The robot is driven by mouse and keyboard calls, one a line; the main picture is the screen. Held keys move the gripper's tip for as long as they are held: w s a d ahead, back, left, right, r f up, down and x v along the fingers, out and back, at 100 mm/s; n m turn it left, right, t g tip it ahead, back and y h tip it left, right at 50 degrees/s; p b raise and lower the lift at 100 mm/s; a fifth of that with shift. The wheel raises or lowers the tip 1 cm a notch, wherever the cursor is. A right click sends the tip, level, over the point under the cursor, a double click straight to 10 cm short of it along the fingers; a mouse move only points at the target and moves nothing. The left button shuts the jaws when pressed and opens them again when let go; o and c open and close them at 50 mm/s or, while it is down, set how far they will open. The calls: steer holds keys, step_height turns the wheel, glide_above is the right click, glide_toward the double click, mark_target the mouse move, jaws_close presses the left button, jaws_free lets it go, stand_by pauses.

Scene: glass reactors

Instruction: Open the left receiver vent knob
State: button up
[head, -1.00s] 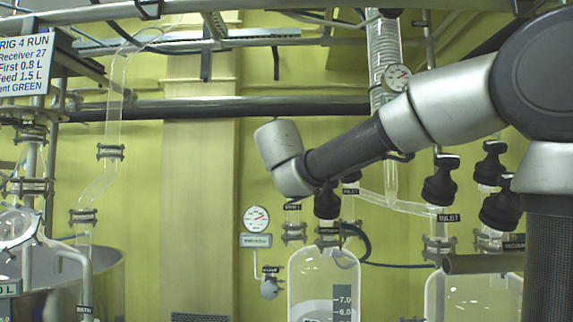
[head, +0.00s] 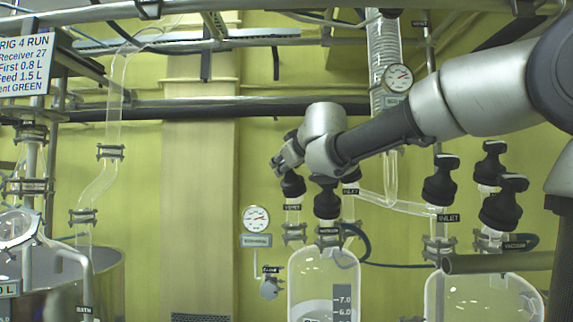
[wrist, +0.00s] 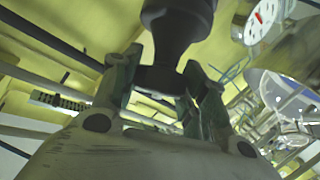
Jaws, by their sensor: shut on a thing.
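The left receiver (head: 323,272) is a clear glass vessel with a printed scale. Its black vent knob (head: 292,184) stands above a small label reading VENT, left of the black vacuum knob (head: 326,200). My gripper (head: 282,166) is at the top of the vent knob, partly hidden behind my wrist. In the wrist view, my gripper (wrist: 162,78) has one finger on each side of a dark knob (wrist: 178,30) and is shut on it. The knob's exact turn angle cannot be told.
The black inlet knob (head: 351,176) is close on the right. Several more black knobs stand above the right receiver (head: 487,292). A round gauge (head: 256,219) hangs left of the left receiver.

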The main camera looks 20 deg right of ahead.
stand_by(0.4)
steer(key=o, duration=1.1)
steer(key=shift+c, duration=0.2)
steer(key=v, duration=1.2)
